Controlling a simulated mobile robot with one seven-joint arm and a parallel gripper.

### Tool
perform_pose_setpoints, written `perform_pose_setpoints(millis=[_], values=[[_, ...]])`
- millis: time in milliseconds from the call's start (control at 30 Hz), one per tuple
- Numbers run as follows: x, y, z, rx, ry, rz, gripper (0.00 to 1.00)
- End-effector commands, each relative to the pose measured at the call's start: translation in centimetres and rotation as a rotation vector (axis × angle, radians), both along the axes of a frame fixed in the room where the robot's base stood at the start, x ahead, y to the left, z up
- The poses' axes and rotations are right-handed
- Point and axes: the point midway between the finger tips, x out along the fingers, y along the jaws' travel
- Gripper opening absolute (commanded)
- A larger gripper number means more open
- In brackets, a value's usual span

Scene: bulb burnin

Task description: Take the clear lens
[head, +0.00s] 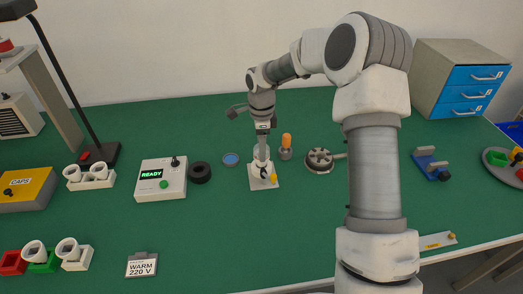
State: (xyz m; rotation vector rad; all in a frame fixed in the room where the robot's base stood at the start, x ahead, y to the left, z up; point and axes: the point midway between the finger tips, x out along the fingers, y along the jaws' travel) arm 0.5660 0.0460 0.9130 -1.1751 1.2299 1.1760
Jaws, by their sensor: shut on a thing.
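My gripper (262,140) points down over the middle of the green table, above a small white stand (256,184) with a square base and a yellow knob. It is shut on a pale, see-through round thing, which looks like the clear lens (261,153). The lens is at the fingertips, just over or against the top of the stand; I cannot tell whether they touch. The fingertips are small and partly blend with the lens. A blue lens-like disc (231,159) lies on the table just left of the stand.
An orange-topped grey holder (286,147) stands close right of the stand, with a round brown-and-metal fixture (319,160) beyond. A black ring (200,172) and a white box reading READY (161,180) are at left.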

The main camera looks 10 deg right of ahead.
Motion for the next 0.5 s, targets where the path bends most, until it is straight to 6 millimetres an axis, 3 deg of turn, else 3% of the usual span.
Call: perform_pose_setpoints(millis=[33,133,500], values=[[0.0,0.0,0.01,0.0,0.0,0.0,0.29],[0.0,0.0,0.02,0.0,0.0,0.0,0.12],[0.04,-0.03,0.72,-0.002,-0.001,0.0,0.12]])
